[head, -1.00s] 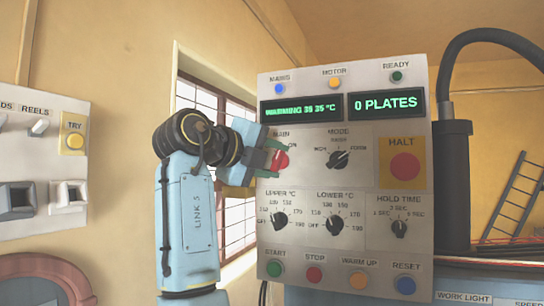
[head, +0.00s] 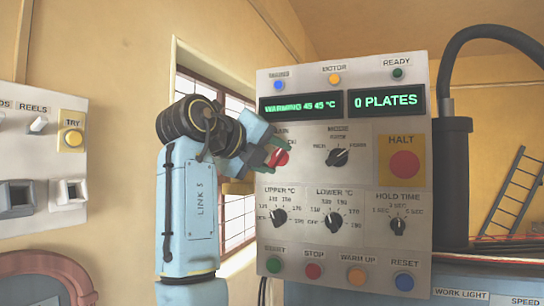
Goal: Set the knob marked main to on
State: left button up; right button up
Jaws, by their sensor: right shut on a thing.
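The red MAIN knob (head: 279,157) sits at the upper left of the grey control panel, under the green-lit display (head: 301,104), which reads WARMING with about 45 45 °C. My right gripper (head: 276,152) comes in from the left and is shut on this knob, with its green fingertips around it. The fingers and hand cover part of the knob and its label, so I cannot tell exactly where its pointer stands. The blue MAINS lamp (head: 279,85) above looks lit. My left gripper is not in view.
The black MODE knob (head: 337,157) is just right of the red knob. The UPPER °C knob (head: 279,217) is below it. The red HALT button (head: 404,164) is further right. A window (head: 238,190) lies behind my arm, and another panel (head: 40,165) stands at left.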

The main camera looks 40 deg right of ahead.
jog(key=o, duration=1)
jog(key=shift+a, duration=0.1)
jog(key=b+v, duration=0.1)
jog(key=v, duration=1.2)
jog(key=shift+a+b, duration=0.15)
jog(key=shift+b, duration=0.2)
